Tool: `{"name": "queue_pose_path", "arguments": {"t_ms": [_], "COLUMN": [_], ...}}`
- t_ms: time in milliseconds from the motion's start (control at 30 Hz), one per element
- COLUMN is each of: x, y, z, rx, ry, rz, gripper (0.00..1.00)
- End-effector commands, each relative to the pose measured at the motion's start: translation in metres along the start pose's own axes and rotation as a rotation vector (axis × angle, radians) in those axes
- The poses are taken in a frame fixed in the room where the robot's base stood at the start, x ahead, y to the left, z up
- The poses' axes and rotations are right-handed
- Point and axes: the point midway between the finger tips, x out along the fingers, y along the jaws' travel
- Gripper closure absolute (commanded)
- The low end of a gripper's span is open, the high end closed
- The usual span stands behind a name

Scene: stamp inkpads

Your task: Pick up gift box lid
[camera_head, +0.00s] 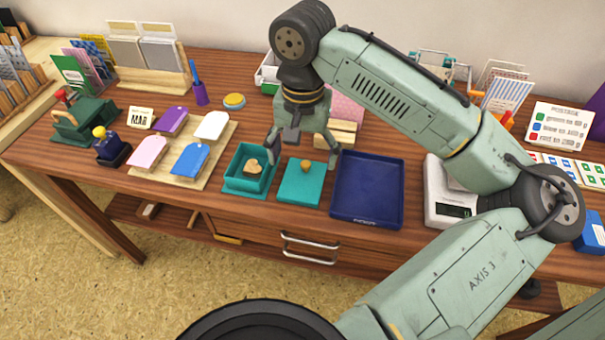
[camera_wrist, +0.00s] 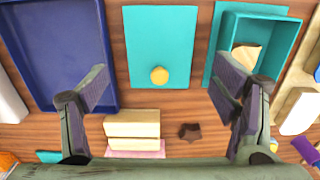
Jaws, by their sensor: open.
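The teal gift box lid (camera_head: 300,185) lies flat on the wooden table, with a small round yellow-brown knob on top. It also shows in the wrist view (camera_wrist: 160,35), with its knob (camera_wrist: 159,75) between my fingers in the picture. The open teal gift box (camera_head: 237,184) stands just left of it with a heart-shaped wooden piece inside; it shows at the right in the wrist view (camera_wrist: 279,67). My gripper (camera_head: 302,148) points down above the lid area, fingers spread wide and empty. In the wrist view my fingers (camera_wrist: 160,88) appear clear of the lid.
A dark blue tray (camera_head: 367,214) is close to the lid's right. A white scale (camera_head: 438,213) stands beyond it. Wooden blocks (camera_wrist: 132,123) and a small brown star-shaped piece (camera_wrist: 189,131) lie behind the lid. A board with coloured tags (camera_head: 215,150) is at left.

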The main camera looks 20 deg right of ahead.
Motion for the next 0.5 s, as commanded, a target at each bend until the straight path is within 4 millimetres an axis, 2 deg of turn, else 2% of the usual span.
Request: {"name": "queue_pose_path", "arguments": {"t_ms": [167,400,500], "x": [0.012,0.048,0.056], "y": [0.000,0.002,0.001], "z": [0.000,-0.002,-0.002], "rx": [0.000,-0.002,-0.002], "ry": [0.001,0.000,0.002], "rz": [0.000,0.000,-0.001], "gripper": [0.20,0.20,0.20]}}
